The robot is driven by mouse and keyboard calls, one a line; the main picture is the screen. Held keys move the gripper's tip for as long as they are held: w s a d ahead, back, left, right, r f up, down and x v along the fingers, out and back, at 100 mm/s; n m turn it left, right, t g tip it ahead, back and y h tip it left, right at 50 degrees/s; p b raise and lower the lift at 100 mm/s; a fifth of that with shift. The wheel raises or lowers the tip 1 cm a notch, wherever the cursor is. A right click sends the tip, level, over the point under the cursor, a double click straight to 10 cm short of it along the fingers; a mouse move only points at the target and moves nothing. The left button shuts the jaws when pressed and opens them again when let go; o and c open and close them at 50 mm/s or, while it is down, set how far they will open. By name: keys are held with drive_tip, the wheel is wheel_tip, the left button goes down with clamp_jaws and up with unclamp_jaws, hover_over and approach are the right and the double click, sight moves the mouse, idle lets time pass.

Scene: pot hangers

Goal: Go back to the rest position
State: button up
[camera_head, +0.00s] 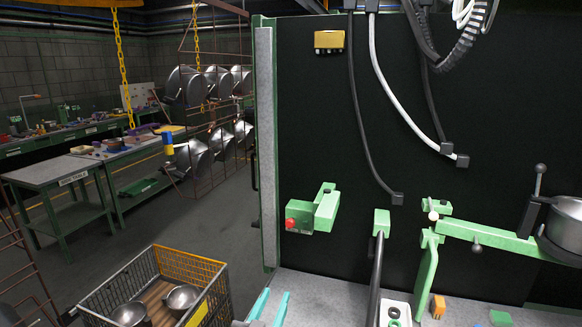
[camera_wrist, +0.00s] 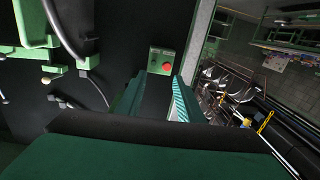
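My gripper (camera_head: 269,306) shows at the bottom edge of the head view as two teal fingers with a gap between them. It is empty, above the grey work surface (camera_head: 335,290) and right of the wire crate. In the wrist view my gripper (camera_wrist: 155,97) also shows its fingers apart, with nothing between them. Beyond them is the green box with a red button (camera_wrist: 161,62), which stands on the dark panel in the head view (camera_head: 312,212). Most of my arm is hidden in the head view.
A wire crate (camera_head: 205,262) holding metal pots (camera_head: 183,299) stands at lower left. Pots hang on a rack (camera_head: 187,86) beyond the grey post (camera_head: 265,150). A green machine arm (camera_head: 485,234) and a pot (camera_head: 566,228) are at right.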

drive_tip(key=s+d+f+n+g+y, duration=0.1)
drive_tip(key=s+f+n+y, duration=0.3)
drive_tip(key=s+f, duration=1.7)
drive_tip(key=s+d+r, duration=0.1)
drive_tip(key=s+r, duration=0.1)
drive_tip(key=s, duration=1.1)
drive_tip(key=s+d+r+m, duration=0.1)
drive_tip(key=s+d, duration=0.1)
drive_tip(key=s, duration=1.1)
drive_tip(key=shift+r+m+g+y, duration=0.3)
drive_tip(key=shift+r, duration=0.05)
